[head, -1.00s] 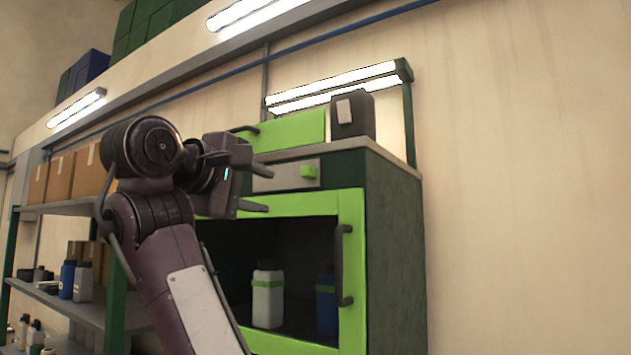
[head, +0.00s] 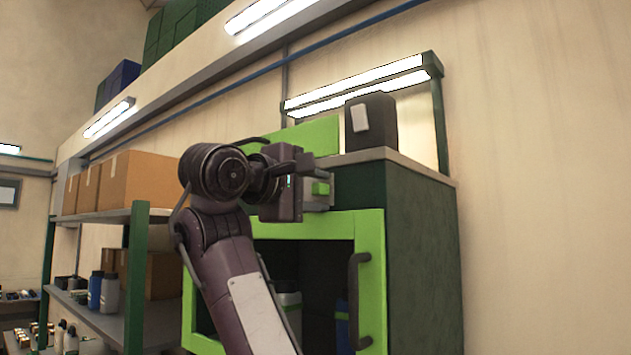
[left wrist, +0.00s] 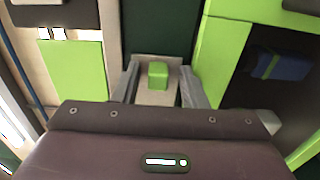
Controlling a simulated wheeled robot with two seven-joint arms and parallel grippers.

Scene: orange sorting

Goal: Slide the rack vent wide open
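The vent shows as a pale grey plate with a green knob (head: 320,188) on the dark front strip of the cabinet, above the green-framed opening. In the left wrist view the knob (left wrist: 158,75) sits on the plate (left wrist: 155,97), between my fingers. My left gripper (left wrist: 160,87) is open, one finger on each side of the knob, with visible gaps. In the head view the gripper (head: 312,176) is at the vent and its body hides part of the plate. I cannot tell whether any finger touches it. My right gripper is in neither view.
The cabinet's green door frame (head: 370,250) has a dark vertical handle (head: 355,300). Bottles stand behind it. A dark box (head: 371,122) stands on the cabinet top. A shelf (head: 100,214) with cardboard boxes is at left. The wall at right is clear.

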